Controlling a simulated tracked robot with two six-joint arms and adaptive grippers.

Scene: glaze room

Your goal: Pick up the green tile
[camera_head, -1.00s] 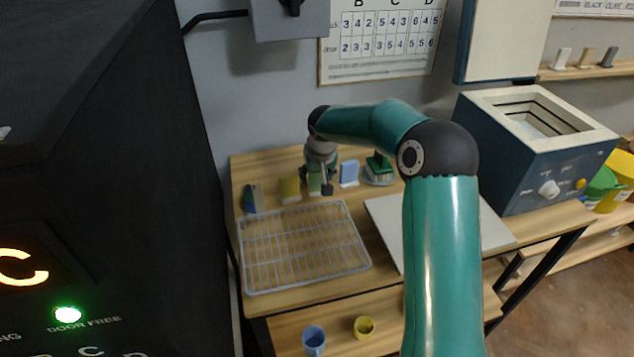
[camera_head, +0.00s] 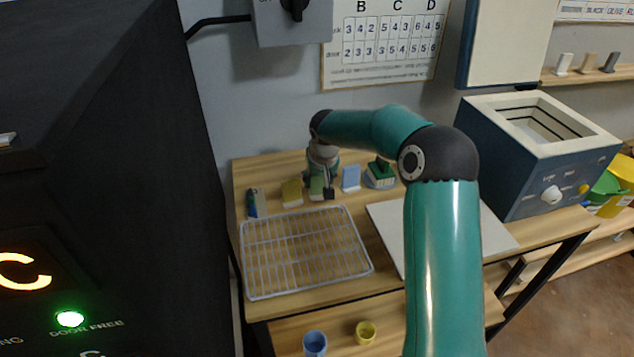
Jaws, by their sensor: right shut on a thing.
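The green tile (camera_head: 316,187) stands at the back of the wooden table, between a yellow tile (camera_head: 292,192) and a light blue tile (camera_head: 351,178). My right gripper (camera_head: 326,188) reaches down over it from above and is shut on it. The gripper hides part of the tile, and I cannot tell whether the tile is clear of the table. My left gripper is not in view.
A wire rack (camera_head: 305,252) lies in front of the tiles, with a pale board (camera_head: 388,224) to its right. A blue kiln (camera_head: 540,150) stands at right. Cups (camera_head: 315,343) sit on the lower shelf.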

